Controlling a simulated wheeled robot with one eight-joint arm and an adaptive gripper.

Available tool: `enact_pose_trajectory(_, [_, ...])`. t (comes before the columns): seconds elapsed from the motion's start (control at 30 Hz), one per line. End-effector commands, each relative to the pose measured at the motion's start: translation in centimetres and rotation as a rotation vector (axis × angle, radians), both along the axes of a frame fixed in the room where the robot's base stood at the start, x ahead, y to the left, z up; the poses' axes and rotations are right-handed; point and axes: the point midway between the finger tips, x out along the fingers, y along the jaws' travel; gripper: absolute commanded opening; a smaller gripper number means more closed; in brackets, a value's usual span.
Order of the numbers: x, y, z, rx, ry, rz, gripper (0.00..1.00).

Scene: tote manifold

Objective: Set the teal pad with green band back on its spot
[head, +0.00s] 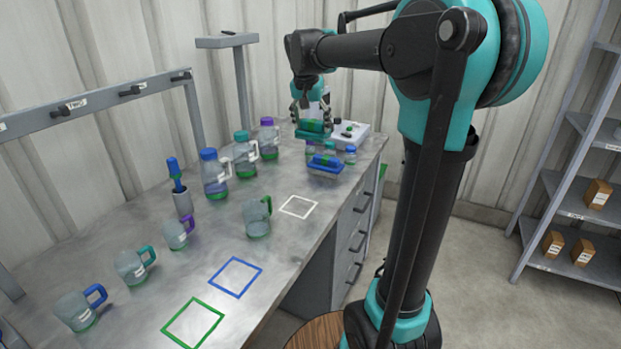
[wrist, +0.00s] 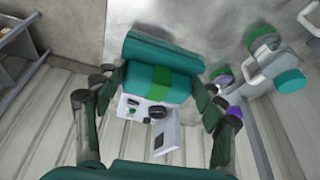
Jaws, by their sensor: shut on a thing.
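The teal pad with green band (head: 316,135) is at the far end of the bench in the head view. White (head: 281,207), blue (head: 222,288) and green (head: 178,335) square outlines mark the bench. Whether the held pad touches anything below is unclear.
Small jars (head: 350,154) stand beside the blue pad, and a white box with dark knobs (head: 358,131) is behind. Lidded jugs (head: 214,176) and mugs (head: 131,268) line the bench's left side. A hook rail (head: 100,96) stands behind them.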

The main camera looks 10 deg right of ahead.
Motion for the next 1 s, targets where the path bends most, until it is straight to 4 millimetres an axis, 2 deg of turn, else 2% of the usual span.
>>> enact_pose_trajectory(0.5, [0.0, 0.0, -12.2, 0.0, 0.0, 0.0, 0.28])
enact_pose_trajectory(0.6, [0.0, 0.0, -13.8, 0.0, 0.0, 0.0, 0.28])
enact_pose_trajectory(0.83, [0.0, 0.0, -15.6, 0.0, 0.0, 0.0, 0.28])
enact_pose_trajectory(1.0, [0.0, 0.0, -17.9, 0.0, 0.0, 0.0, 0.28])
